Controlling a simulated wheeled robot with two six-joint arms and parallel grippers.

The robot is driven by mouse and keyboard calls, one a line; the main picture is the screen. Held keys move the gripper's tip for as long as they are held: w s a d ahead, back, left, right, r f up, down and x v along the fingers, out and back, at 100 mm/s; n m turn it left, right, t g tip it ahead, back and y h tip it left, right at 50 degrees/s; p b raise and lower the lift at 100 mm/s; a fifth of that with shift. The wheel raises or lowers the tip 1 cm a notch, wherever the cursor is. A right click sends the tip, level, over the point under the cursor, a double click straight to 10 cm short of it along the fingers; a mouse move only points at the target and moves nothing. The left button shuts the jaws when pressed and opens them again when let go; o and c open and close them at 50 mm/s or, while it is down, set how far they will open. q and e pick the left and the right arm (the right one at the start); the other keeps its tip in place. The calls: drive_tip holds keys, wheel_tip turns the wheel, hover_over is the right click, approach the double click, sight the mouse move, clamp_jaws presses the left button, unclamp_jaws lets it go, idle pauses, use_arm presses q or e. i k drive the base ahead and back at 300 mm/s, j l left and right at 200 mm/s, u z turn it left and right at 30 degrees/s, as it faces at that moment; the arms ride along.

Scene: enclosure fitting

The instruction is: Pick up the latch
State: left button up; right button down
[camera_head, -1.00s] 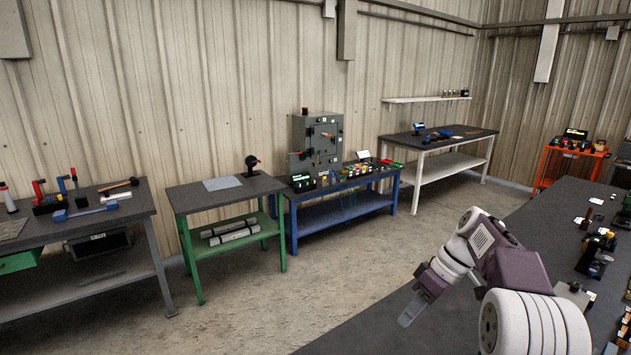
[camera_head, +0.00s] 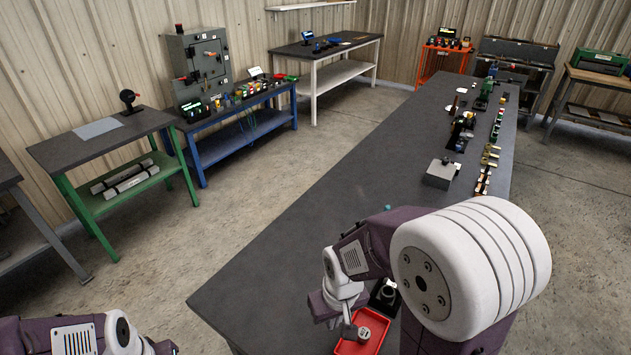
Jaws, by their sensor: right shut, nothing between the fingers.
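I cannot pick out the latch for certain among the small parts on the long dark table (camera_head: 300,250). My right gripper (camera_head: 350,332) points down at the near end of this table, at the edge of a red tray (camera_head: 345,348). It is shut and holds nothing; my own arm partly hides it. A small round grey piece (camera_head: 364,334) shows in the tray beside the fingertips; I cannot tell if they touch. My left arm enters at the bottom left corner, and its fingers are out of the picture.
A black tray (camera_head: 384,297) lies beside the red tray, partly behind my arm. A grey box (camera_head: 440,173) and several small parts line the table's right side. The table's left half is clear. A green bench (camera_head: 70,150) and a blue bench (camera_head: 245,125) stand across the floor.

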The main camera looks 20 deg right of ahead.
sight(388, 292)
drive_tip(key=k+z, duration=0.15)
drive_tip(key=z, duration=0.3)
drive_tip(key=k+z, duration=0.15)
drive_tip(key=z, duration=0.3)
drive_tip(key=k+l+z, duration=0.1)
drive_tip(key=z, duration=0.35)
drive_tip(key=l+u, duration=0.35)
drive_tip(key=k+l+u, duration=0.1)
drive_tip(key=l+u, duration=0.25)
drive_tip(key=k+l+u, duration=0.1)
drive_tip(key=l+u, duration=0.2)
drive_tip(key=l, duration=0.2)
drive_tip(key=k+l+u, duration=0.15)
drive_tip(key=l+u, duration=0.2)
drive_tip(key=i+l+u, duration=0.25)
drive_tip(key=l+u, duration=0.2)
drive_tip(key=l, duration=0.15)
drive_tip(key=i+l+u, duration=0.1)
drive_tip(key=l+u, duration=0.85)
drive_tip(key=l, duration=0.35)
drive_tip(key=i+l+u, duration=0.1)
drive_tip(key=l+u, duration=0.2)
